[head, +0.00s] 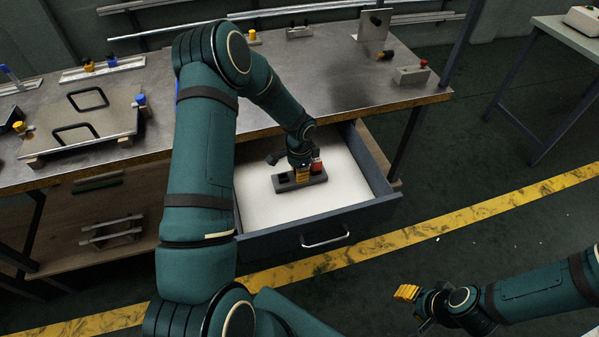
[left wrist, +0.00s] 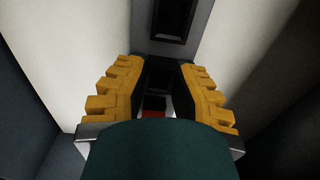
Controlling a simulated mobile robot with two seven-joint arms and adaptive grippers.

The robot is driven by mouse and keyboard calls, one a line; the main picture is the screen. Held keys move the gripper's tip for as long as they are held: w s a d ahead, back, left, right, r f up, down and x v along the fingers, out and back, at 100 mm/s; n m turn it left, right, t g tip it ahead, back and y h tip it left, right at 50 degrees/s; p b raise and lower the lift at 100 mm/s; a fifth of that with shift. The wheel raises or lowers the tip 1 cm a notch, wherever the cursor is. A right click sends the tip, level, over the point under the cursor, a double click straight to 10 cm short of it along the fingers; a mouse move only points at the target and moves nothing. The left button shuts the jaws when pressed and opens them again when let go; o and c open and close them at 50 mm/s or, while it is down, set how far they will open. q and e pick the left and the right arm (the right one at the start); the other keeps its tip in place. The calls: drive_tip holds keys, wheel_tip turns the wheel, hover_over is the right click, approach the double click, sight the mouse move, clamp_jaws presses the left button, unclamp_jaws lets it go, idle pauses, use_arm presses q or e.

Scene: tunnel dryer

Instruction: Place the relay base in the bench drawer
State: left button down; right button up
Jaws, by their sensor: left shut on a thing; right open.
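The relay base (head: 284,186) is a dark grey flat block with a black socket and a red part (head: 318,166) at its right end. It is inside the open bench drawer (head: 262,212), low over or on the white drawer floor; I cannot tell whether it touches. My left gripper (head: 302,177) points down and is shut on the middle of the relay base. In the left wrist view the base (left wrist: 200,38) runs between the yellow fingers (left wrist: 160,88). My right gripper (head: 408,298) is open and empty, away from the bench at lower right.
The drawer front (head: 345,228) with its handle faces me. The metal bench top (head: 330,80) above carries a plate with two handles (head: 78,122), a small box with a red knob (head: 412,74) and rails. Yellow floor tape (head: 450,222) runs past the drawer.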

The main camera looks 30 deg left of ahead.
use_arm(q)
drive_tip(key=shift+f, duration=0.1)
drive_tip(key=c, duration=0.9)
unclamp_jaws()
drive_tip(key=shift+c, duration=0.2)
drive_tip(key=shift+r, duration=0.5)
wheel_tip(320, 180, up, 11)
drive_tip(key=p, duration=0.2)
drive_tip(key=shift+r, duration=0.1)
